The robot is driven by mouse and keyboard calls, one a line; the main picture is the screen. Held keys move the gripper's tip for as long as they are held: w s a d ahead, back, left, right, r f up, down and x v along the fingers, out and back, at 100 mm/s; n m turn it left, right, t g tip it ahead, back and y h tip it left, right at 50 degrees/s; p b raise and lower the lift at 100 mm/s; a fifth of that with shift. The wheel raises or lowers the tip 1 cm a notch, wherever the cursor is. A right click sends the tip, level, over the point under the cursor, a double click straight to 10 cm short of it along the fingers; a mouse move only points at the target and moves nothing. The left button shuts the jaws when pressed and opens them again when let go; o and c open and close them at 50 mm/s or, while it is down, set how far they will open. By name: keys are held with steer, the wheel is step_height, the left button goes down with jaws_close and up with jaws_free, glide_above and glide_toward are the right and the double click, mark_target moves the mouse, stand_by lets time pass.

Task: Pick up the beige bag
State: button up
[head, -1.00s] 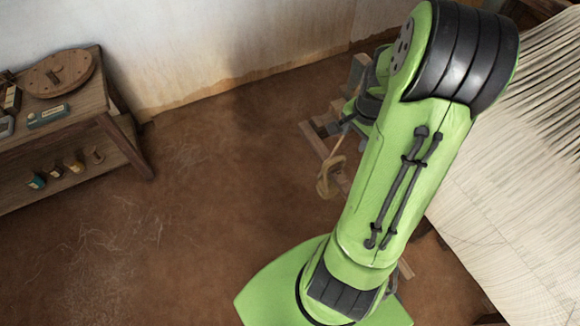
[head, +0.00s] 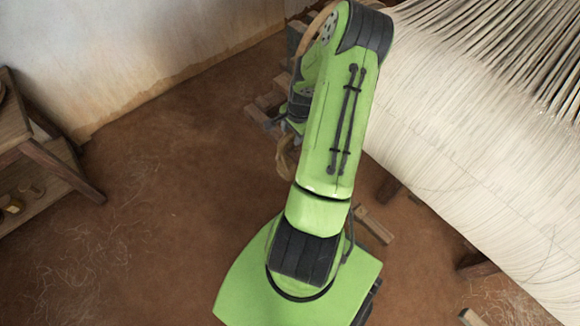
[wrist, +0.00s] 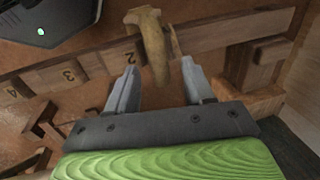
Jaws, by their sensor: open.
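The beige bag (wrist: 150,38) is a narrow, drooping tan shape at the top middle of the wrist view, in front of a wooden rail with numbers. Its lower end reaches down between the fingers of my gripper (wrist: 160,78). The gripper is open, with one finger on each side of the bag's lower end; I cannot tell whether either touches it. In the head view a tan looped shape, likely the bag (head: 284,158), shows at the left edge of my green arm. The arm hides the rest, and the gripper does not show clearly there.
The numbered wooden rail (wrist: 75,70) crosses behind the bag, with wooden blocks at right. The loom's white warp sheet (head: 470,160) fills the right of the head view. A wooden table (head: 40,150) stands at far left. Brown floor (head: 150,230) lies clear between.

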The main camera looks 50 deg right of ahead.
mark_target(292, 134)
steer(key=f, duration=0.3)
steer(key=shift+w+d+b, duration=0.1)
steer(key=shift+w+b, duration=0.2)
steer(key=shift+b, duration=0.05)
steer(key=shift+c, duration=0.5)
jaws_close()
steer(key=shift+r, duration=0.1)
stand_by(0.3)
